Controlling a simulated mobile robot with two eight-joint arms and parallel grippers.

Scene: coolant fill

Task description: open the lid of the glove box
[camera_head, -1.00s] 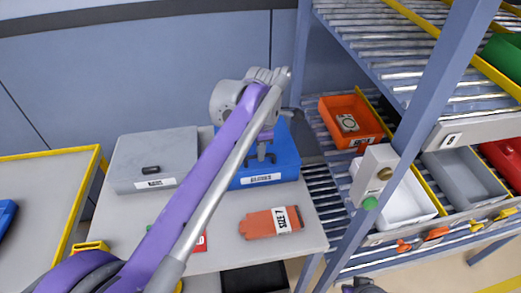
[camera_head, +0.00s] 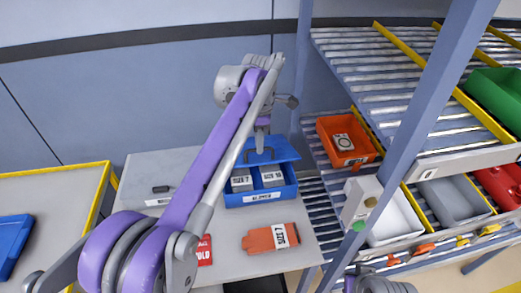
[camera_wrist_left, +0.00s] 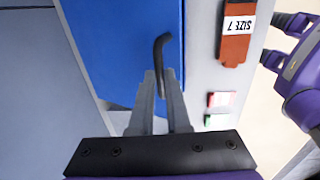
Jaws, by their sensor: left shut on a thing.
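The blue glove box (camera_head: 263,197) stands on the grey table with its lid (camera_head: 282,149) raised at the back. Inside are grey packs labelled SIZE 7 (camera_head: 241,181) and SIZE 10 (camera_head: 271,177). My left gripper (camera_head: 261,152) is shut on the dark lid handle, partly hidden by my arm. In the left wrist view its fingers (camera_wrist_left: 160,82) pinch the bent black handle (camera_wrist_left: 160,50) on the blue lid (camera_wrist_left: 112,40). My right gripper, at the right of the left wrist view (camera_wrist_left: 280,40), has its fingers apart and is away from the box.
An orange glove pack (camera_head: 268,238) and a red card (camera_head: 204,250) lie in front of the box. A grey case (camera_head: 150,182) is at the left. A shelf post (camera_head: 415,115) and bins, one orange (camera_head: 342,142), stand close on the right.

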